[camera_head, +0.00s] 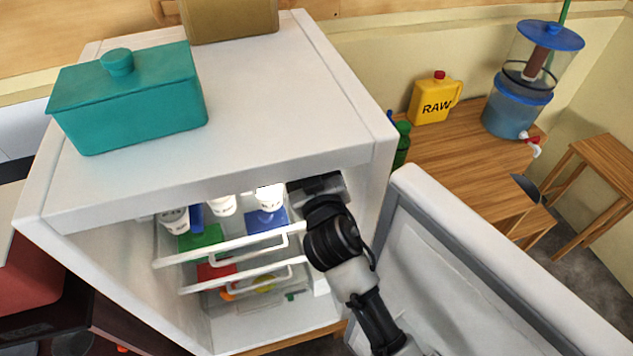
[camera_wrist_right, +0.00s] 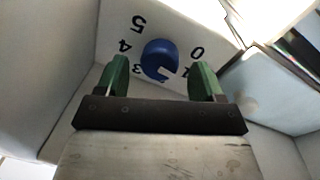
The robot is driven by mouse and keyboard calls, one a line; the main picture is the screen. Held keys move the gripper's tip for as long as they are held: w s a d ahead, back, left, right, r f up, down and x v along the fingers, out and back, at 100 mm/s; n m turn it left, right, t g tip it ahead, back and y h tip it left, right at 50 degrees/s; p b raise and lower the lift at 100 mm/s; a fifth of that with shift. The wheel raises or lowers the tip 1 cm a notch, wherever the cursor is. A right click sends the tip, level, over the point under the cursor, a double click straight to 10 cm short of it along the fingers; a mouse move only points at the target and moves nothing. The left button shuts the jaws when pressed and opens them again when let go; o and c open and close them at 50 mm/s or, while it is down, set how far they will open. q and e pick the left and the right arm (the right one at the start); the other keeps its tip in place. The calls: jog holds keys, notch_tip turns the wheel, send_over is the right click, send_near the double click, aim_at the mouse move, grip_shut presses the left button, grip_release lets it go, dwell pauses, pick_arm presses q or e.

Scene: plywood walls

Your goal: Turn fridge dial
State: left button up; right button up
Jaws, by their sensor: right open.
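The fridge (camera_head: 240,160) stands with its door (camera_head: 470,270) swung open to the right. The blue dial (camera_wrist_right: 160,59) shows in the right wrist view on a pale panel with printed numbers around it; its light notch points toward the lower right. My right gripper (camera_wrist_right: 161,80) is open, with its two green fingers on either side of the dial in the picture; I cannot tell whether they touch it. In the head view my right arm (camera_head: 335,235) reaches into the top of the fridge, and the dial is hidden there. My left gripper is not in view.
Wire-fronted shelves (camera_head: 230,247) with cups and coloured items fill the fridge to the left of my arm. A teal lidded box (camera_head: 130,100) sits on top. A wooden table (camera_head: 450,150) with a yellow RAW jug (camera_head: 432,100) stands behind the door.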

jog(key=b+v, duration=0.2)
jog(key=v, duration=0.8)
jog(key=shift+w, duration=0.1)
